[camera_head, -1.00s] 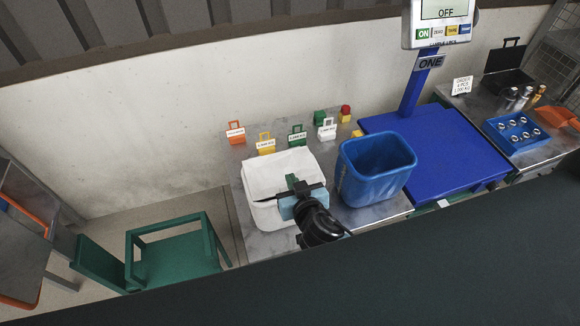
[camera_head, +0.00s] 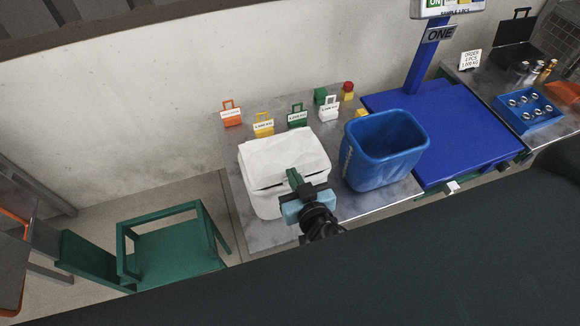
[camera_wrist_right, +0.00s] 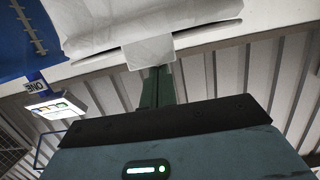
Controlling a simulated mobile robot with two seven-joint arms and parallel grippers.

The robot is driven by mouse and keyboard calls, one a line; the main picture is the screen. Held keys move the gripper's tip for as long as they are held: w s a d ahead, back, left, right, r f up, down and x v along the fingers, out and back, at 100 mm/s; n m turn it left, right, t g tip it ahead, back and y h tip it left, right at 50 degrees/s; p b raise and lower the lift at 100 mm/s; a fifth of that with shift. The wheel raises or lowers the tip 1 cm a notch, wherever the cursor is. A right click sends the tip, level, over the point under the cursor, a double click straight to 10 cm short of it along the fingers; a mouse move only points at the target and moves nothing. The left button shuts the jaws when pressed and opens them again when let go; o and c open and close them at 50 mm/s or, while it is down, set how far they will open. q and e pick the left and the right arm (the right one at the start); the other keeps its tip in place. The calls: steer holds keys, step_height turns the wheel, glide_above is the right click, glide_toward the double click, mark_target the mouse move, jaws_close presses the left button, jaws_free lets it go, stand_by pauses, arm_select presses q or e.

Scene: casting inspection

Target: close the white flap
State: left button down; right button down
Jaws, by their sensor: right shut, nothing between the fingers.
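The white flap (camera_head: 285,155) lies over the top of a white box (camera_head: 266,205) on the metal table. A thin dark gap shows under its front edge, so I cannot tell whether it is fully down. In the right wrist view the white flap (camera_wrist_right: 150,18) fills the top, with a small white tab (camera_wrist_right: 148,52) at its edge. My right gripper (camera_head: 293,176) is at the front edge of the flap, its green fingers shut and empty. In the wrist view its fingertips (camera_wrist_right: 157,72) are close to the tab; contact is unclear. My left gripper is out of view.
A blue bin (camera_head: 384,150) stands just right of the white box. Small coloured labelled weights (camera_head: 264,128) line the table behind it. A blue scale platform (camera_head: 445,130) is farther right. A green chair (camera_head: 165,250) stands on the floor at left.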

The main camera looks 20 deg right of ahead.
arm_select(q)
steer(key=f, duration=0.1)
steer(key=b, duration=0.1)
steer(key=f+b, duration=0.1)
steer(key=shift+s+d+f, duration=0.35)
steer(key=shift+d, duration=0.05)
arm_select(e)
steer(key=shift+d+t, duration=0.35)
steer(key=shift+t, duration=0.25)
